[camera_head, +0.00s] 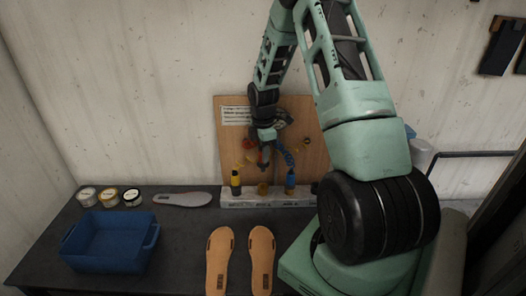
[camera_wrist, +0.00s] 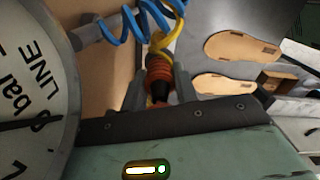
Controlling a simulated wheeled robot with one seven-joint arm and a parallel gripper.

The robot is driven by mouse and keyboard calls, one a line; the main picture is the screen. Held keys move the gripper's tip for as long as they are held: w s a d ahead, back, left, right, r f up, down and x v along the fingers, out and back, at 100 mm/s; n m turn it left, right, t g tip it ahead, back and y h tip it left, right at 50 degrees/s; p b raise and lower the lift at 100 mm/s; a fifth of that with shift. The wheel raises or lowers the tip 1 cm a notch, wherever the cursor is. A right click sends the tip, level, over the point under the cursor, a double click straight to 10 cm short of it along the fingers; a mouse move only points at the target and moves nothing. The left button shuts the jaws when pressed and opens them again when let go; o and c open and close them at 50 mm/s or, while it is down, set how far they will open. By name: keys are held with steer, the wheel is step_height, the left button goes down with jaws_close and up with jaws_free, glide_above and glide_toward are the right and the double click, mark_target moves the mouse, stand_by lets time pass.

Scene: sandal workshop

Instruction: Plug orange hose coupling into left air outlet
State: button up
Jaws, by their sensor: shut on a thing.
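My gripper (camera_head: 264,163) is in front of the wooden board (camera_head: 235,136) on the back wall, above the rack on the bench. In the wrist view my gripper (camera_wrist: 158,88) has its two fingers on either side of the orange ribbed coupling (camera_wrist: 159,70), shut on it. The coupling has a dark part between the fingers. Small yellowish fittings show on the board around my gripper; my arm and the hoses partly hide them, and I cannot tell which is the left air outlet. A large pressure gauge (camera_wrist: 32,95) fills the left of the wrist view.
A coiled blue hose (camera_wrist: 118,24) is close to my gripper. Tan soles (camera_head: 219,262), a blue bin (camera_head: 108,250) and several jars (camera_head: 108,197) occupy the bench.

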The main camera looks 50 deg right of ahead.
mark_target(263, 171)
steer(key=shift+f+b, duration=1.75)
steer(key=shift+f, duration=1.15)
steer(key=shift+f+b, duration=1.05)
steer(key=shift+f, duration=1.1)
steer(key=o, duration=0.9)
steer(key=shift+r, duration=0.1)
steer(key=shift+r+p, duration=4.1)
steer(key=shift+r, duration=0.95)
steer(key=shift+a+f, duration=0.1)
